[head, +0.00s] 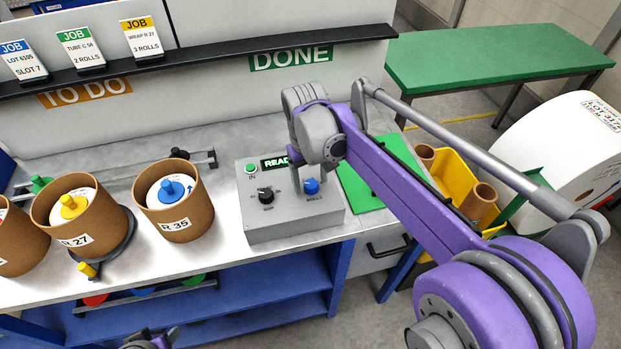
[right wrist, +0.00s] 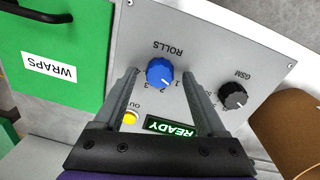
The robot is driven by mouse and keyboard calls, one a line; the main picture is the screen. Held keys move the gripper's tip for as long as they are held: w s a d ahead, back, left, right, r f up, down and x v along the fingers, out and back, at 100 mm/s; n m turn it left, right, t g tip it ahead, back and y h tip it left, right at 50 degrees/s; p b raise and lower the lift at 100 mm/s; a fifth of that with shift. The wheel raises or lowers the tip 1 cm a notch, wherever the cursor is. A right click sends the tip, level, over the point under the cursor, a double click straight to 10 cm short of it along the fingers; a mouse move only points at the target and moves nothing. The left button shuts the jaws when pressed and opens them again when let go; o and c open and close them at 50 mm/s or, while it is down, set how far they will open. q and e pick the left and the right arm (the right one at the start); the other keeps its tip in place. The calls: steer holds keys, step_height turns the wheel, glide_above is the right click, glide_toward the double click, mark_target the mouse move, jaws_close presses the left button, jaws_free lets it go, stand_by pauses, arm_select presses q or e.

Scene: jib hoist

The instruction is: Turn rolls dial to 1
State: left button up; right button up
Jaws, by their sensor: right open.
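The blue ROLLS dial (head: 311,186) is on the sloped top of the grey control box (head: 295,222). In the right wrist view the blue dial (right wrist: 160,73) lies between the fingertips of my right gripper (right wrist: 159,71). The fingers are open, one on each side, with gaps to the dial. Its white mark points toward the printed numbers, near 1 and 2; I cannot tell exactly which. In the head view my right wrist hides part of the box and its fingers. My left gripper (head: 150,341) shows only partly at the bottom edge; its opening is unclear.
A black GSM dial (head: 266,195) sits beside the blue one. The lit READY display (head: 274,162) and a yellow OUT button (right wrist: 130,117) are close to my right fingers. A green WRAPS panel (right wrist: 52,62) lies beside the box. Brown tubs (head: 177,215) stand left.

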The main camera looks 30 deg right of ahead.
mark_target(308, 184)
step_height(308, 184, up, 11)
steer(key=shift+a+f+p, duration=0.2)
steer(key=shift+a+p, duration=0.05)
steer(key=shift+p, duration=0.1)
stand_by(0.3)
steer(key=s+a+f+t, duration=0.2)
steer(key=s+f, duration=0.6)
steer(key=s+a+f+t, duration=0.3)
steer(key=s+f, duration=0.5)
steer(key=shift+a+f+y, duration=0.3)
steer(key=shift+a+f, duration=0.05)
steer(key=shift+f, duration=0.05)
stand_by(0.9)
